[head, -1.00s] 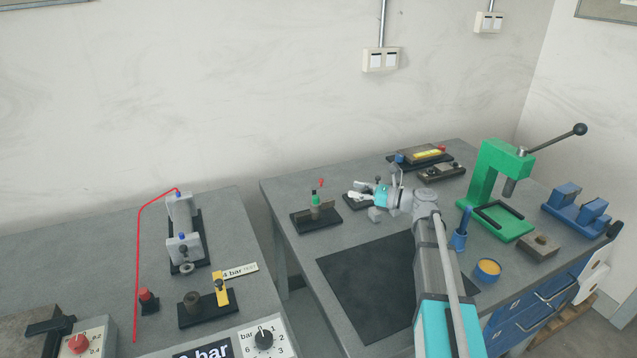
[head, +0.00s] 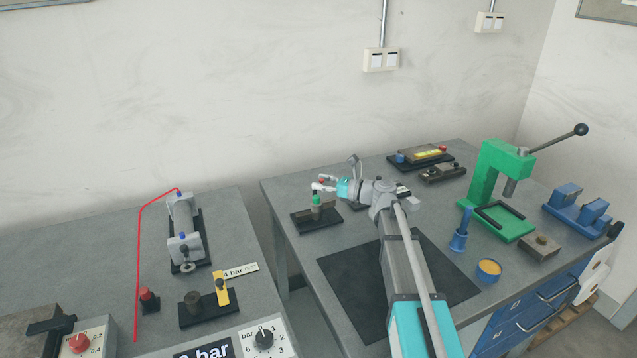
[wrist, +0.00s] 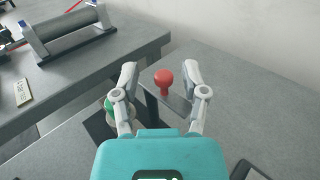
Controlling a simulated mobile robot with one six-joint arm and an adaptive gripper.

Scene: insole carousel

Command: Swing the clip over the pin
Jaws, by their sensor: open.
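A black base (head: 307,225) at the near table's left rear carries a green-topped post (head: 315,199), which looks like the pin. A red ball knob (wrist: 163,80) stands on a flat grey strip (wrist: 172,102), which looks like the clip. My gripper (wrist: 160,76) is open, with one finger on each side of the red knob and a gap on both sides. In the head view my gripper (head: 316,185) is just above the green-topped post. In the wrist view the left finger partly hides the green top (wrist: 109,105), and how strip and post meet cannot be told.
A green press (head: 485,180), a blue holder (head: 458,240) and a dark mat (head: 350,280) are on the same table. A grey cylinder fixture (head: 184,220) stands on the left table, across a gap.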

